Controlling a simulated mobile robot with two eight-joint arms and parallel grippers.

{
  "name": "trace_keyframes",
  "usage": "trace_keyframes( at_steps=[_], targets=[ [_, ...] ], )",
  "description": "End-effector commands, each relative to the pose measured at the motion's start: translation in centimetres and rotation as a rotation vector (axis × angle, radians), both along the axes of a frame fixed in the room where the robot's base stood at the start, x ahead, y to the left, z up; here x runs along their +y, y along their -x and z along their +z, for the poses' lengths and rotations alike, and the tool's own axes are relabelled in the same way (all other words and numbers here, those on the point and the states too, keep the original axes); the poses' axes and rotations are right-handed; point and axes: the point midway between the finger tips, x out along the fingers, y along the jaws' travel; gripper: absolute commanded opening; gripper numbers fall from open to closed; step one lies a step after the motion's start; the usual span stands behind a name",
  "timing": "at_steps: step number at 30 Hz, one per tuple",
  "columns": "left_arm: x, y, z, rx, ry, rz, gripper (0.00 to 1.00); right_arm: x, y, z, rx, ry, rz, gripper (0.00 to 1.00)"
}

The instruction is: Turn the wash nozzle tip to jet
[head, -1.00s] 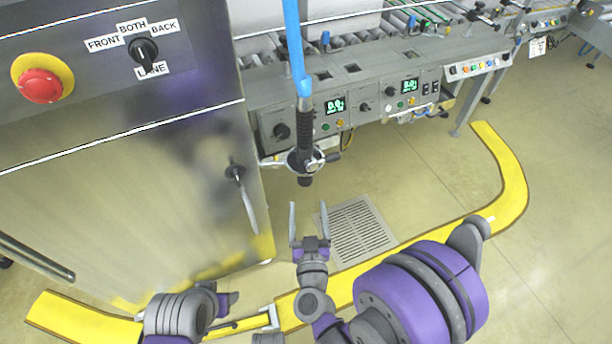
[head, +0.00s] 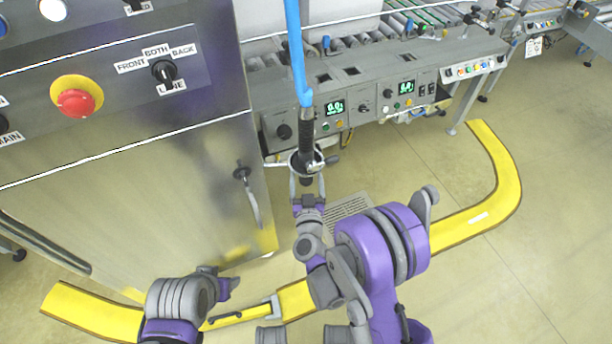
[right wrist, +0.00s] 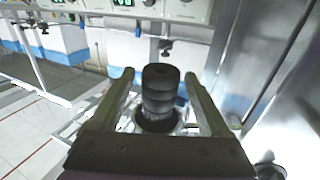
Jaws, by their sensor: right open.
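The wash nozzle (head: 306,140) hangs upright, tip down, from a blue hose (head: 295,50) in front of the conveyor machine. Its black ribbed tip (right wrist: 160,88) shows between the fingers in the right wrist view. My right gripper (head: 307,182) is open just below the nozzle, its fingers either side of the tip. In the right wrist view the right gripper (right wrist: 158,92) has a gap between each finger and the tip. My left gripper (head: 226,285) is low at the left, away from the nozzle; its fingers are too unclear to read.
A steel cabinet (head: 120,180) with a red emergency button (head: 76,103) and a lane selector knob (head: 164,71) stands at the left. A conveyor control panel (head: 345,110) is behind the nozzle. Yellow floor marking (head: 500,170) and a floor grate (head: 350,207) lie below.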

Motion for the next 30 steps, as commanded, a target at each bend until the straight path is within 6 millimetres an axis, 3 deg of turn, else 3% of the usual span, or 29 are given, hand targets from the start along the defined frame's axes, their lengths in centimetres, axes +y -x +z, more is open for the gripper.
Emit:
trace_keyframes(
  at_steps=[4,17,30],
  targets=[
    [0.0,0.0,0.0,0.000,0.000,0.000,0.57,0.0,0.0,0.0,0.000,0.000,0.000,0.80],
    [0.0,0.0,0.0,0.000,0.000,0.000,0.57,0.0,0.0,0.0,0.000,0.000,0.000,0.03],
    [0.0,-0.1,-1.1,0.004,0.000,0.000,0.57,0.2,0.1,-0.2,0.001,-0.002,-0.084,0.00]
  ],
)
